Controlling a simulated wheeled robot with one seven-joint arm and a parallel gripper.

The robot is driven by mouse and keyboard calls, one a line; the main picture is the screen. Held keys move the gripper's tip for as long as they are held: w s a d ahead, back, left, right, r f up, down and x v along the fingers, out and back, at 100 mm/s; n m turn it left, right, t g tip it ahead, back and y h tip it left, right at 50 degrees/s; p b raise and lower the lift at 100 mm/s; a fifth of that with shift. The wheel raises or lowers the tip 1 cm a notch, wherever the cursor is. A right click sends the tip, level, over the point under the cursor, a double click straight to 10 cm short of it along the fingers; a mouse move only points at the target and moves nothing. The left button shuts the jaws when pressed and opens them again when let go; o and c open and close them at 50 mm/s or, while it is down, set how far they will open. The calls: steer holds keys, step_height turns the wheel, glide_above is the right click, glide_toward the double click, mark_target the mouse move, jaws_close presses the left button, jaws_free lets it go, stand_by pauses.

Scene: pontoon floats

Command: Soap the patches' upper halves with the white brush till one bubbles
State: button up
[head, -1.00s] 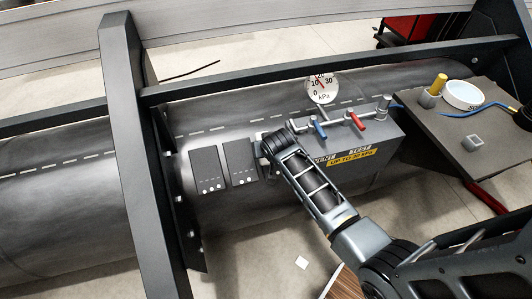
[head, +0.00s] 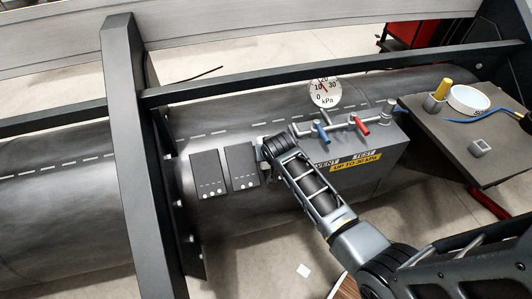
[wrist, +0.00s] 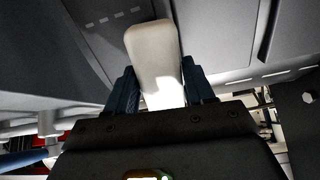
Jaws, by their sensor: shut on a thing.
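Two dark rectangular patches, the left one (head: 208,175) and the right one (head: 242,166), lie side by side on the grey float (head: 275,210). Each has a dashed line across it and white dots near its lower edge. I see no bubbles on them. My gripper (head: 265,151) is just right of the right patch, and my arm hides the float behind it. In the wrist view, my gripper (wrist: 158,88) is shut on the pale white brush (wrist: 152,45), between two blue fingers. The brush covers part of a dark dashed surface; I cannot tell whether it touches it.
Right of my gripper is a grey box with a pressure gauge (head: 323,92), a blue valve (head: 321,133) and a red valve (head: 360,126). A side shelf (head: 430,130) bears a white soap dish (head: 468,99), a yellow-handled thing (head: 442,88) and an empty square holder (head: 479,147). A dark upright frame (head: 140,150) stands left.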

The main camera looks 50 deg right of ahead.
steer(key=shift+b+x, duration=0.7)
steer(key=shift+x, duration=0.15)
